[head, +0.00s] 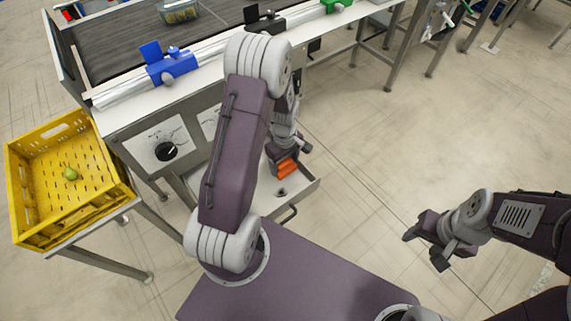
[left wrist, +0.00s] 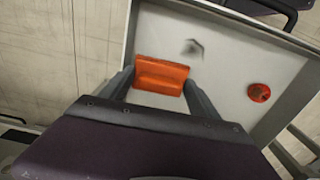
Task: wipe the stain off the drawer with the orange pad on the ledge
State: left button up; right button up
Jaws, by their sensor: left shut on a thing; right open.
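The orange pad (head: 288,169) is between the fingers of my left gripper (head: 284,162), which is shut on it. In the left wrist view the pad (left wrist: 160,75) sits between the two fingertips, over the pale floor of the open drawer (left wrist: 225,65). I cannot tell whether it touches that floor. A grey smudged stain (left wrist: 193,47) lies up and to the right of the pad there. In the head view the drawer (head: 305,190) is partly hidden by my left arm, and a dark mark (head: 281,192) shows below the pad. My right gripper (head: 424,250) is open and empty over the floor.
A red round piece (left wrist: 259,92) lies in the drawer, right of the pad. A yellow crate (head: 30,150) with a green fruit (head: 70,174) stands at left. The conveyor (head: 120,40) with a blue clamp (head: 170,65) is behind.

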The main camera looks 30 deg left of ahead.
aim_at(284, 163)
pick_arm(q)
jog(key=shift+r+p, duration=1.6)
jog(key=shift+r, duration=0.35)
